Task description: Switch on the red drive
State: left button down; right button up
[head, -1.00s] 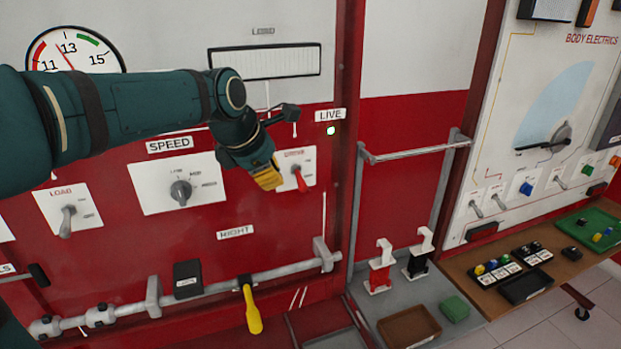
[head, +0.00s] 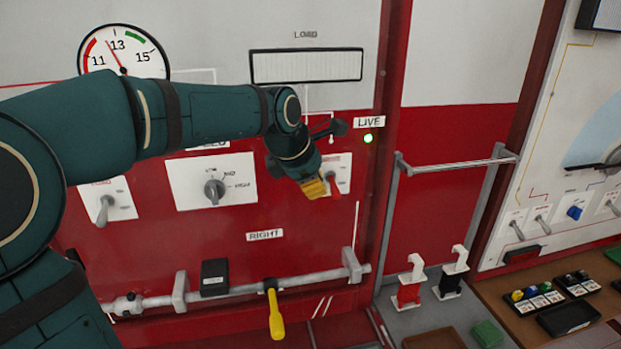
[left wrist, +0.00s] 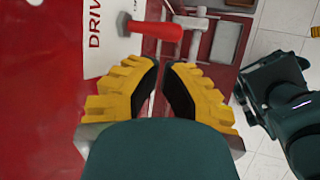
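The red drive lever (head: 333,184) hangs pointing down on its white plate (head: 343,163) on the red panel. In the left wrist view the red lever (left wrist: 156,30) lies just beyond the fingertips, next to the partly cut-off DRIVE label (left wrist: 95,24). My left gripper (head: 318,188), with yellow fingers, is just left of the lever in the head view and partly covers the plate. In the left wrist view the fingertips (left wrist: 162,64) are close together with nothing between them and look apart from the lever.
A green lamp (head: 368,138) is lit under the LIVE label. Left of the drive plate are a grey rotary knob (head: 214,190) and a grey toggle (head: 103,211). Below runs a grey rail (head: 235,288) with a yellow handle (head: 275,312). A metal bar (head: 455,163) stands out at right.

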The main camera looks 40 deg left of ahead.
pick_arm(q)
jog(key=shift+b+x, duration=0.3)
jog(key=shift+x, duration=2.35)
jog(key=r+p, duration=0.1)
jog(key=p, duration=0.2)
jog(key=g+h+p, duration=0.1)
jog(key=p, duration=0.3)
jog(key=d+r+h+p, duration=0.1)
jog(key=p, duration=0.3)
jog(key=shift+s+r+n+g, duration=0.3)
jog(key=shift+s+g, duration=0.05)
jog(key=shift+g, duration=0.05)
jog(key=shift+r, duration=0.1)
jog(key=shift+a+r+p, duration=0.1)
jog(key=shift+r+p, duration=0.65)
jog(key=shift+p, duration=0.2)
